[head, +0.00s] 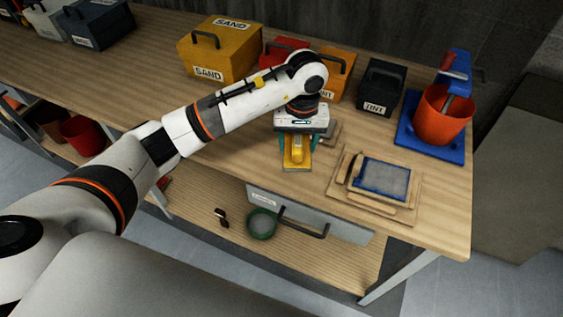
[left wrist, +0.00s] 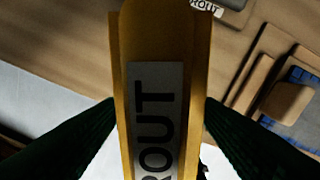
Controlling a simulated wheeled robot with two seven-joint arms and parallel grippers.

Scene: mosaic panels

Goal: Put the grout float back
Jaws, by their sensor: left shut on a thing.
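The yellow grout float (head: 296,158) is between the fingers of my left gripper (head: 297,143), near the front edge of the workbench (head: 230,150). In the left wrist view, the dark fingers close on both sides of the yellow float (left wrist: 200,60), with a grey label reading "ROUT" along it. The float's underside is hidden, and I cannot tell whether it touches the bench. A grey thing (head: 329,132) sits just behind the float, partly hidden; a label ending in "ROUT" shows at the top of the wrist view. My right gripper is out of view.
A wooden panel with a blue-edged mosaic (head: 383,178) lies to the right. An orange bucket (head: 440,115) stands on a blue base behind it. Yellow sand (head: 215,55), red, orange and black tint (head: 381,87) boxes line the back. A drawer front (head: 310,212) hangs below the bench edge.

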